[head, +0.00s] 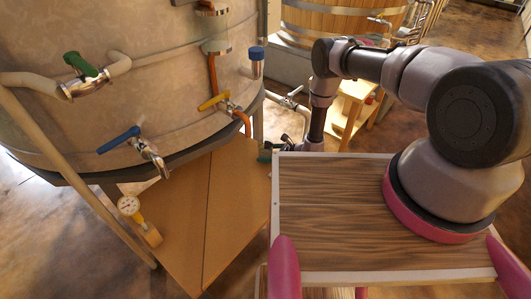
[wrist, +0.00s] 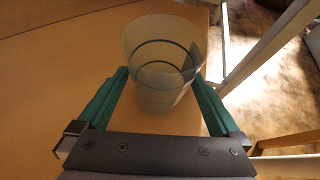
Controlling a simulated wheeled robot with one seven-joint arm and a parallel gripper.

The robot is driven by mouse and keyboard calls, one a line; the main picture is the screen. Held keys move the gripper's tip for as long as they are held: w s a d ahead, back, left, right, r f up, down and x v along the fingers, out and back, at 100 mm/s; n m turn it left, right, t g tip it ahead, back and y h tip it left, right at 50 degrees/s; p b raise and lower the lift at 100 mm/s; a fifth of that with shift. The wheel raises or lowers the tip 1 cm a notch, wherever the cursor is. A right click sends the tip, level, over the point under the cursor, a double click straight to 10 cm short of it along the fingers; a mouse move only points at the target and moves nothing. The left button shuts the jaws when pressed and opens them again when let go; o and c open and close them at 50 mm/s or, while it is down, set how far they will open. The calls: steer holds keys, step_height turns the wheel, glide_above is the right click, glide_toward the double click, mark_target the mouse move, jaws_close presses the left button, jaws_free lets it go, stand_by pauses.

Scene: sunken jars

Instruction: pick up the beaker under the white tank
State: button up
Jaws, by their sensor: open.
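The beaker (wrist: 160,92) is a clear, see-through cylinder with dark rings, seen in the wrist view on a tan wooden board. My gripper (wrist: 161,76) is open, with one green finger on each side of the beaker; whether either finger touches it I cannot tell. In the head view the big pale tank (head: 130,98) fills the upper left. My gripper (head: 268,152) shows there only as a bit of green at the right edge of the boards under the tank. The beaker cannot be made out in the head view.
Wooden boards (head: 190,215) lie below the tank. Valves with a blue handle (head: 119,139) and a yellow handle (head: 213,101) stick out above them. A gauge (head: 129,206) stands at the boards' left edge. A wooden stool (head: 352,112) and wooden vat (head: 340,25) stand behind my arm.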

steer(key=shift+w+a+f, duration=0.25)
steer(key=shift+a, duration=0.2)
steer(key=c, duration=1.2)
steer(key=shift+r, duration=0.1)
step_height(320, 180, up, 10)
steer(key=shift+f, duration=0.1)
